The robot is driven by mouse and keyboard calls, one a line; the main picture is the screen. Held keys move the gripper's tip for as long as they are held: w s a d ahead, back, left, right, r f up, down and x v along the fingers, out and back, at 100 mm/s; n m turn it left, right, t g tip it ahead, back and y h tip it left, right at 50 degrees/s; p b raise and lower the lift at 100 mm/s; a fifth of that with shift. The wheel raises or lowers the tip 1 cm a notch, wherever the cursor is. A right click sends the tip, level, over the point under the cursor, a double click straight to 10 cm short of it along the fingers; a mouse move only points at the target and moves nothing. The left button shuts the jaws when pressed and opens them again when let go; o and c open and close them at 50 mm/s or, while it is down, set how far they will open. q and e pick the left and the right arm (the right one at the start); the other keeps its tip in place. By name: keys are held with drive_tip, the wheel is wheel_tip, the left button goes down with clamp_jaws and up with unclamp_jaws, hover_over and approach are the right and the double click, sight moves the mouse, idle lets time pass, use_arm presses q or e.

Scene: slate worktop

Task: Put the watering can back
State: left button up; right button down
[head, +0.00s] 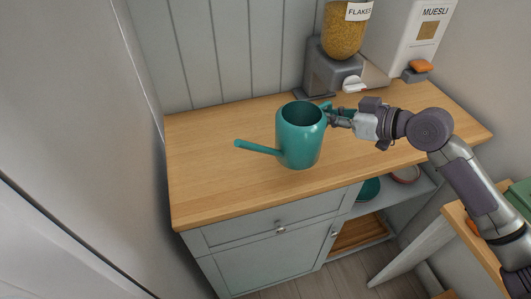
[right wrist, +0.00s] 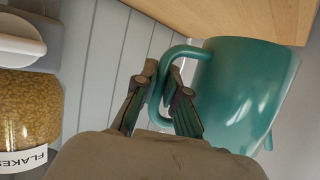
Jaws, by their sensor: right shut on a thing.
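A teal watering can (head: 300,136) is upright at the middle of the wooden worktop (head: 215,165), its spout pointing left. I cannot tell whether its base touches the wood. My right gripper (head: 331,117) reaches in from the right and is shut on the can's handle. In the right wrist view the fingers (right wrist: 160,102) sit on either side of the teal handle, with the body of the watering can (right wrist: 245,90) to the right. The can's inside bottom is hidden. My left gripper is not in view.
A flakes dispenser (head: 343,30) and a muesli dispenser (head: 418,35) stand at the back right, behind my right arm. Below the worktop are a cabinet (head: 270,255) and an open shelf (head: 415,187) with bowls. The worktop's left part is clear.

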drive_tip(key=w+a+f, duration=0.1)
drive_tip(key=a+f, duration=0.1)
drive_tip(key=a, duration=0.1)
drive_tip(key=w+a+f+p, duration=0.1)
drive_tip(key=a+f, duration=0.1)
drive_tip(key=a, duration=0.1)
drive_tip(key=w+a+f+p, duration=0.1)
drive_tip(key=w+a+f, duration=0.1)
drive_tip(key=a, duration=0.2)
drive_tip(key=shift+a+f, duration=0.1)
drive_tip(key=shift+f, duration=0.1)
drive_tip(key=shift+f+p, duration=0.4)
drive_tip(key=shift+f, duration=1.55)
drive_tip(key=c, duration=1.2)
unclamp_jaws()
drive_tip(key=shift+s+f, duration=0.1)
drive_tip(key=shift+c, duration=0.2)
drive_tip(key=b+v, duration=0.1)
drive_tip(key=v, duration=1)
drive_tip(key=shift+f+b, duration=0.1)
drive_tip(key=shift+b, duration=0.3)
drive_tip(key=shift+s+d+r, duration=0.25)
drive_tip(key=shift+d+r, duration=0.05)
drive_tip(key=shift+d, duration=0.2)
